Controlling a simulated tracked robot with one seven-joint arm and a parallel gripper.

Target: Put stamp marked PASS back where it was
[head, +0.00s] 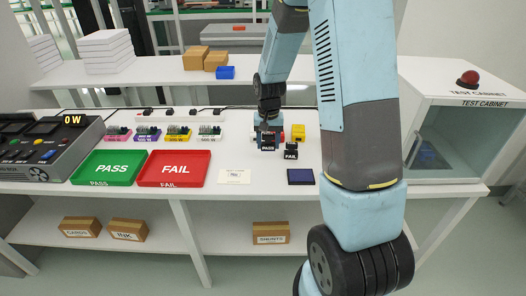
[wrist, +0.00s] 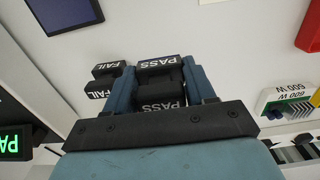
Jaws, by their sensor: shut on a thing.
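My gripper (head: 268,127) is shut on the black stamp marked PASS (head: 268,146). In the wrist view the PASS stamp (wrist: 160,72) sits between the two blue fingers of my gripper (wrist: 160,84), its white label showing. I cannot tell whether its base touches the bench. The black stamp marked FAIL (head: 291,152) stands just right of it in the head view. The FAIL stamp also shows close outside one finger in the wrist view (wrist: 104,80). A dark blue ink pad (head: 300,176) lies in front of the FAIL stamp.
A white card (head: 234,176) lies left of the pad. A red FAIL tray (head: 174,169) and a green PASS tray (head: 108,167) are further left. Several coloured connector blocks (head: 178,134) stand behind them. A yellow block (head: 298,133) is close behind the FAIL stamp. The test cabinet (head: 462,135) is right.

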